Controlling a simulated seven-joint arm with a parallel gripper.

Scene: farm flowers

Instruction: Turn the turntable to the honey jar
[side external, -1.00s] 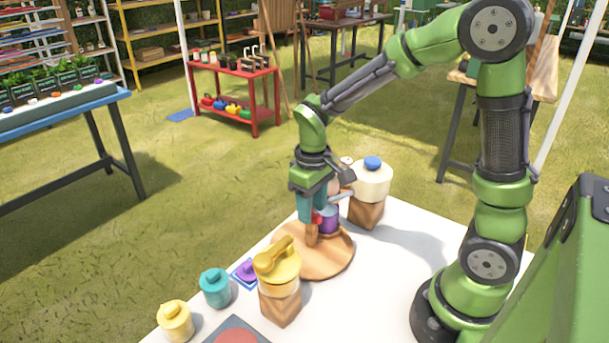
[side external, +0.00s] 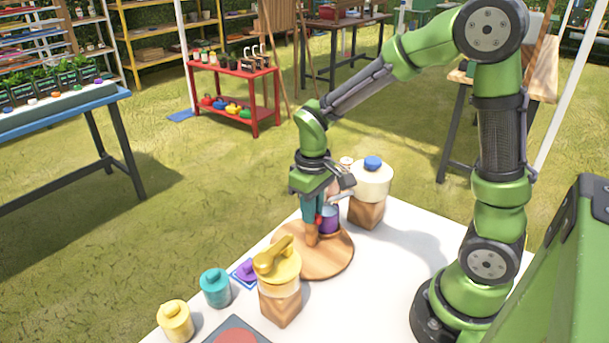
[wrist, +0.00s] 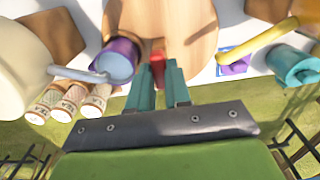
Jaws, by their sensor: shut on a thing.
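The turntable (side external: 335,259) is a round wooden disc on the white table. A purple cup (side external: 329,219) stands on it and also shows in the wrist view (wrist: 115,60). Two dispensers stand beside the disc: a white one with a blue knob (side external: 372,164) behind and a yellow-topped one (side external: 278,268) in front. I cannot tell which thing is the honey jar.
The white dispenser's grey spout reaches over the purple cup. A teal jar (side external: 215,287), a yellow jar (side external: 175,320) and a purple lid-like piece (side external: 246,270) on a blue-edged square line the left edge. Several patterned jars (wrist: 60,102) show in the wrist view.

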